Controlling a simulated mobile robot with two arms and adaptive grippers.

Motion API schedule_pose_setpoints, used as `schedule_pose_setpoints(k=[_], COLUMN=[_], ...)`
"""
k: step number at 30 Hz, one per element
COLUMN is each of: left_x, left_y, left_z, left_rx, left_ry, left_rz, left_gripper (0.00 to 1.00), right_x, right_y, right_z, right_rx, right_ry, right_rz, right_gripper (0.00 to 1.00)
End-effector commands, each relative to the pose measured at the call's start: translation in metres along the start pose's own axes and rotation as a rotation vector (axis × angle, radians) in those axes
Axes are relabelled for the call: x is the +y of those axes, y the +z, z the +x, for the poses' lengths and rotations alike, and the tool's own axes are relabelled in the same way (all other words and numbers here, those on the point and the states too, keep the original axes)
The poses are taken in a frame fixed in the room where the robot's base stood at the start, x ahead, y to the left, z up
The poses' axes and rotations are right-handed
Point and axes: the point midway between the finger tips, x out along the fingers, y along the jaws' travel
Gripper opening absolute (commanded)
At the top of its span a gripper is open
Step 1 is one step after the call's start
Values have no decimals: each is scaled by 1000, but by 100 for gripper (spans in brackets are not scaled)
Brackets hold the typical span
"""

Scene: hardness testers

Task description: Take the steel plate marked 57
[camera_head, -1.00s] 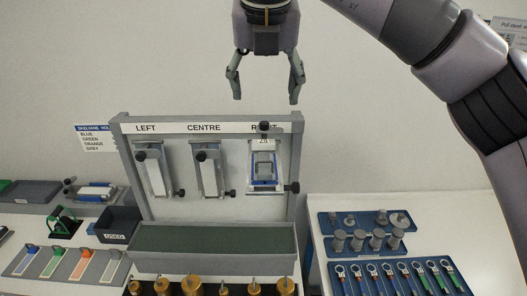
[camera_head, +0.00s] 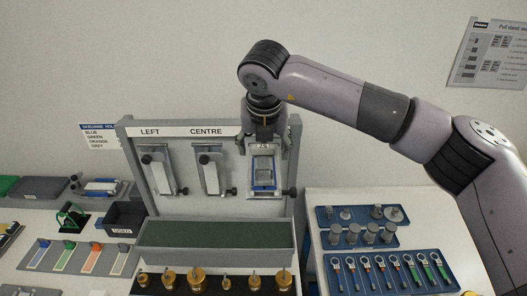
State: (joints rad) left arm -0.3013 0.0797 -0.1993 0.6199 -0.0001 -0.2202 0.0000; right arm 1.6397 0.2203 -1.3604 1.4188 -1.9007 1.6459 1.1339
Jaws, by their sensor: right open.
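A grey upright stand (camera_head: 222,170) has places labelled LEFT, CENTRE and RIGHT. The right-hand place holds a grey metal plate (camera_head: 263,193) with a blue-edged frame (camera_head: 263,172) on its front. A small pale tag at its top carries a marking too small to read surely; I cannot tell whether it is 57. My right gripper (camera_head: 264,148) is open, pointing down, its fingers on either side of the top of this plate; contact cannot be told. It hides the RIGHT label. The left (camera_head: 158,174) and centre (camera_head: 211,174) places hold pale strips with black knobs. My left gripper is out of view.
A green-topped trough (camera_head: 215,233) lies below the stand, with several brass weights (camera_head: 196,280) in front. Blue trays (camera_head: 388,270) with tools and grey cylinders stand at the right. A dark USED bin (camera_head: 124,219) and coloured strips (camera_head: 82,257) are at the left.

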Motion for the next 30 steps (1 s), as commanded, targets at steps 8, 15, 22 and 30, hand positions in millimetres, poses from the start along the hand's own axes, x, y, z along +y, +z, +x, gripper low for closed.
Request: schedule_pose_setpoints(k=[8,15,22,30], left_x=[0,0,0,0], left_y=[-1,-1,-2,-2], left_z=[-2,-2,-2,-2], left_rx=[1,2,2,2], left_ry=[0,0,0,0], left_rz=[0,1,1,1], left_gripper=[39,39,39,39], right_x=[0,0,0,0], right_y=[0,0,0,0], right_z=[6,6,6,6], right_rx=[-1,-1,-1,-1], right_ry=[0,0,0,1], right_rz=[-1,-1,-1,-1], right_gripper=[67,53,38,20])
